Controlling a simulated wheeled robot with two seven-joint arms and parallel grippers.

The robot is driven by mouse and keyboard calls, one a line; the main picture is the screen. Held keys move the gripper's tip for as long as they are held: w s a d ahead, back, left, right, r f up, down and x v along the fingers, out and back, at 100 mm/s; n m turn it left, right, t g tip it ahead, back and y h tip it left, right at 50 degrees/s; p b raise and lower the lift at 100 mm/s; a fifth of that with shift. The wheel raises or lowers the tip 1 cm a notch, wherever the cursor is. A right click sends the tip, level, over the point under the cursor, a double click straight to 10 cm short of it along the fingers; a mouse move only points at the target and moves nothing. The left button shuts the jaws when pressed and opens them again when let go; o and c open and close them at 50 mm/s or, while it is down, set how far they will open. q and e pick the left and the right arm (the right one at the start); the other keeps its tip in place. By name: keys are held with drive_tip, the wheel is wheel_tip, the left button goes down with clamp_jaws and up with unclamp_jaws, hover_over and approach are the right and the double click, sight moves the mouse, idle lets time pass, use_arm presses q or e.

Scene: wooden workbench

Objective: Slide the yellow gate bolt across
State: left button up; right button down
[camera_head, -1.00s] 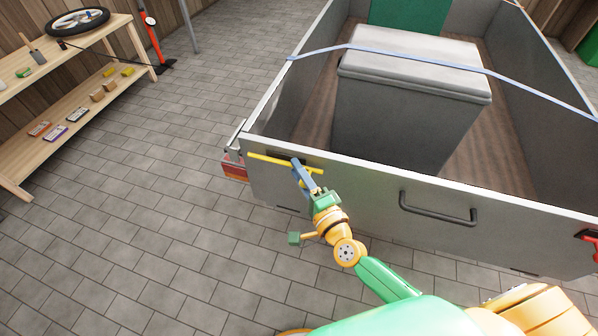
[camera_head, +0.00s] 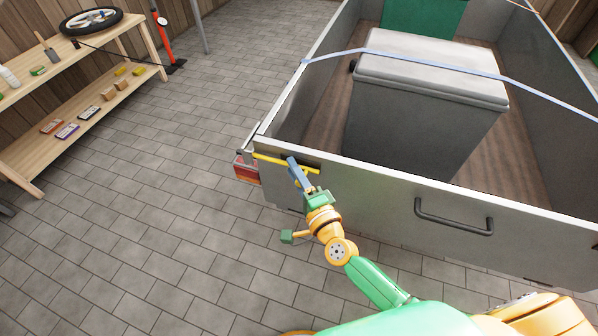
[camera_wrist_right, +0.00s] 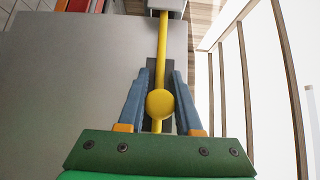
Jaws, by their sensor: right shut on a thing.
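The yellow gate bolt (camera_head: 270,158) is a thin rod lying along the top left of the trailer's grey tailgate (camera_head: 380,196). Its left end is at the trailer's corner. In the right wrist view the rod (camera_wrist_right: 163,45) runs up to a light grey block (camera_wrist_right: 168,5) at the top edge; whether it goes inside is unclear. My right gripper (camera_head: 293,163) is shut on the bolt's round yellow knob (camera_wrist_right: 160,103), with a blue-grey finger on each side. My left gripper is not in view.
The grey trailer holds a large lidded box (camera_head: 425,110) under a pale blue strap (camera_head: 400,54). A black handle (camera_head: 453,218) sticks out of the tailgate right of my arm. A wooden shelf (camera_head: 100,105) stands at far left, with clear paving between.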

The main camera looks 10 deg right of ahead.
drive_tip(key=c, duration=0.6)
unclamp_jaws()
drive_tip(key=shift+a, duration=0.2)
drive_tip(key=s+d, duration=0.1)
drive_tip(key=s, duration=0.6)
drive_tip(key=shift+d, duration=0.2)
